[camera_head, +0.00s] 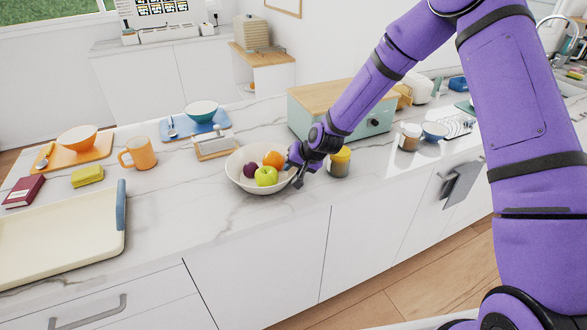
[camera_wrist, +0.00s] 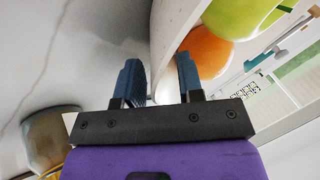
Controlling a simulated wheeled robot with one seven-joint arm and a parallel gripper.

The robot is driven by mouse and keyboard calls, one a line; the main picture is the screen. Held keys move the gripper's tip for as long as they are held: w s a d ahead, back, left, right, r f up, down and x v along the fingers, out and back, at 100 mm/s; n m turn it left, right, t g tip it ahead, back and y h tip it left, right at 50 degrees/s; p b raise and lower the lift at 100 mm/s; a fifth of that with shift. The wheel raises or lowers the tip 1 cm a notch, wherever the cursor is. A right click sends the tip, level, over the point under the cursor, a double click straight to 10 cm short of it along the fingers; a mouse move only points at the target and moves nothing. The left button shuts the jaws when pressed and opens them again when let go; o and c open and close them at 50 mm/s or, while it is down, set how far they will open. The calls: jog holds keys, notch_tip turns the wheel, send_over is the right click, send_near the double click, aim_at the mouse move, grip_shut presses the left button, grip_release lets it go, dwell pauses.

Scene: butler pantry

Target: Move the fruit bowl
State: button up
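The fruit bowl (camera_head: 240,179) is round and cream-white and stands upright on the marble counter. It holds a green apple (camera_head: 266,176), an orange (camera_head: 273,159) and a dark purple fruit (camera_head: 250,170). The orange (camera_wrist: 207,48) and the apple (camera_wrist: 235,17) lie just inside the bowl.
A yellow-lidded jar (camera_head: 340,163) stands just right of my gripper. A wooden-topped box (camera_head: 330,97) is behind. A cream tray (camera_head: 60,245), an orange mug (camera_head: 139,154) and a yellow sponge (camera_head: 87,176) are to the left. Bare counter (camera_head: 180,205) lies between tray and bowl.

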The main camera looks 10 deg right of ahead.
jog(key=v, duration=0.9)
jog(key=shift+s+d+r, duration=0.15)
jog(key=shift+d+r, duration=0.05)
jog(key=shift+r, duration=0.05)
jog(key=s+d+r+n+h, duration=0.1)
jog(key=s+d+r, duration=0.35)
jog(key=r, duration=0.25)
jog(key=s+d+r+h, duration=0.2)
jog(key=s+d+r, duration=0.1)
jog(key=s+r, duration=0.3)
jog(key=s+d+r+n+h, duration=0.1)
jog(key=s+d+r, duration=0.3)
jog(key=r, duration=0.4)
jog(key=s+d+r, duration=0.3)
jog(key=s+r, duration=0.1)
jog(key=s, duration=0.6)
jog(key=s+d+r, duration=0.3)
jog(key=s, duration=0.7)
jog(key=shift+s+r+h, duration=0.25)
jog(key=shift+r+h, duration=0.15)
